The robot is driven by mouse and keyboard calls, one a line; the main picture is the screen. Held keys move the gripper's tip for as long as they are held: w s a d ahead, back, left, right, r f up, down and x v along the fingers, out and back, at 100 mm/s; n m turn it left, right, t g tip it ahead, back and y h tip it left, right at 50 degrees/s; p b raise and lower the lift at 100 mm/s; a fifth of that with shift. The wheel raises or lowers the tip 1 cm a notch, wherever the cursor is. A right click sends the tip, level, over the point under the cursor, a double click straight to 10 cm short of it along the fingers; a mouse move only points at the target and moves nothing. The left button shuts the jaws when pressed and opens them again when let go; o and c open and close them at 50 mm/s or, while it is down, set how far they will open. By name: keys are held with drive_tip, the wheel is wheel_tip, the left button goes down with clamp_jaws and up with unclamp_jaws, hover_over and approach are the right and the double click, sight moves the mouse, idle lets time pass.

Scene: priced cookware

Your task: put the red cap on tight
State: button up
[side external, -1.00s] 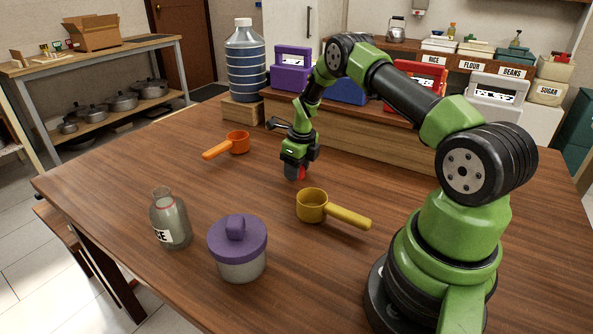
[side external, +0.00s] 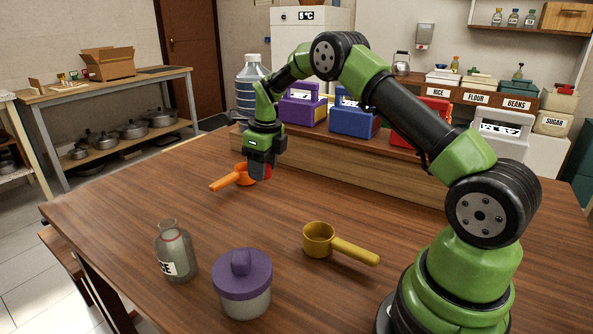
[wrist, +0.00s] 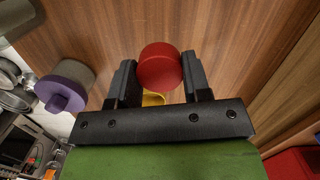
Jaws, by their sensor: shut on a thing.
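The red cap (wrist: 159,66) is between the fingers of my gripper (wrist: 158,78) in the wrist view. In the side external view my gripper (side external: 260,172) holds the cap (side external: 267,171) above the table, in front of part of the orange scoop. A clear glass bottle (side external: 176,254) with a white label and a thin red ring near its shoulder stands upright at the front left. Its mouth shows no cap. My gripper is behind the bottle and to its right, well apart from it.
A jar with a purple lid (side external: 242,277) stands right of the bottle. A yellow scoop (side external: 340,246) lies at mid-table, an orange scoop (side external: 228,179) farther back. A wooden ledge (side external: 350,166) with coloured boxes runs behind. Table between gripper and bottle is clear.

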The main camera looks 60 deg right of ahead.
drive_tip(key=w+a+r+n, duration=0.1)
drive_tip(key=a, duration=0.6)
drive_tip(key=w+a+r+n, duration=0.1)
drive_tip(key=a+r, duration=0.1)
drive_tip(key=a, duration=0.6)
drive_tip(key=w+a+r+n, duration=0.1)
drive_tip(key=a+r+n, duration=0.1)
drive_tip(key=a, duration=0.6)
drive_tip(key=shift+w+r+y, duration=0.1)
drive_tip(key=shift+y, duration=0.2)
drive_tip(key=shift+f, duration=2.35)
drive_tip(key=shift+f, duration=0.5)
drive_tip(key=m, duration=0.4)
drive_tip(key=o, duration=1)
